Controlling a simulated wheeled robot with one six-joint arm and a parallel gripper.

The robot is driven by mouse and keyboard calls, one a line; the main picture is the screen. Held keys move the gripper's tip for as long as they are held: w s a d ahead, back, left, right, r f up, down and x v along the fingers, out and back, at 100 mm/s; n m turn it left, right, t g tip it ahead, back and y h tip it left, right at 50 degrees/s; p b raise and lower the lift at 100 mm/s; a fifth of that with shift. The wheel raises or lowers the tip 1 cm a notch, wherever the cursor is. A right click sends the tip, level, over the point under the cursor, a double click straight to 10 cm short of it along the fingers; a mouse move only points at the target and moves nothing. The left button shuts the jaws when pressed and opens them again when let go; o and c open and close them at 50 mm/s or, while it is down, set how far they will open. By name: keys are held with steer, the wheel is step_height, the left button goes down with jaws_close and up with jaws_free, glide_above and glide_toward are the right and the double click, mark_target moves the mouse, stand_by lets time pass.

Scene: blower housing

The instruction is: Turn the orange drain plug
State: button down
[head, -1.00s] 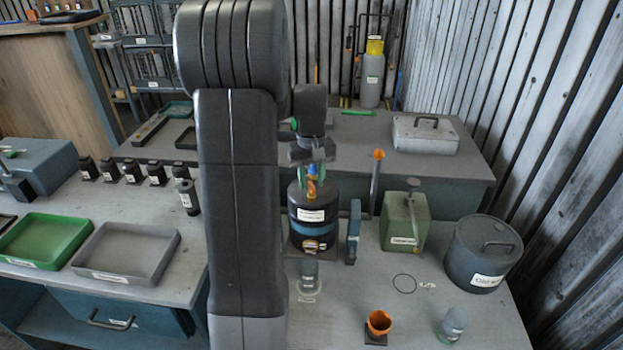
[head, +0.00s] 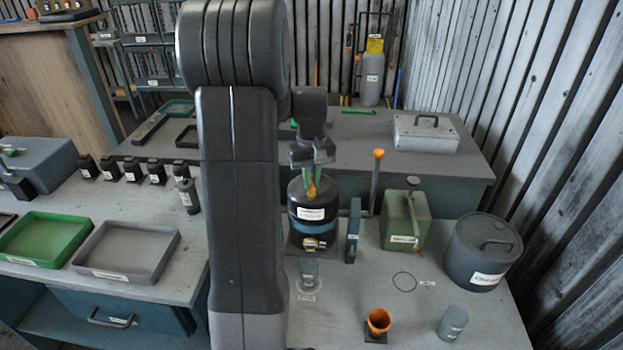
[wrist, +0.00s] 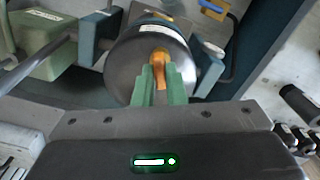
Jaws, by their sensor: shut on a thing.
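The orange drain plug (head: 312,188) sits on top of the dark blower housing (head: 306,225), which has a blue band and white labels. My gripper (head: 312,176) points down at the plug from above, with green fingers. In the wrist view the two green fingertips (wrist: 160,82) are closed on the orange plug (wrist: 160,56), over the housing's round grey top (wrist: 135,60). Part of the plug is hidden between the fingers.
A blue upright block (head: 353,232) and a green canister (head: 406,218) stand right of the housing. A green tray (head: 42,239) lies at left.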

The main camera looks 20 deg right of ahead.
mark_target(312, 183)
steer(key=n, duration=0.5)
steer(key=shift+n, duration=0.3)
steer(key=n, duration=0.4)
steer(key=shift+n, duration=0.3)
stand_by(0.3)
steer(key=c, duration=1.5)
jaws_free()
steer(key=shift+r, duration=0.1)
step_height(312, 183, up, 14)
steer(key=shift+f+b, duration=0.15)
steer(key=shift+b, duration=0.45)
steer(key=shift+f, duration=0.1)
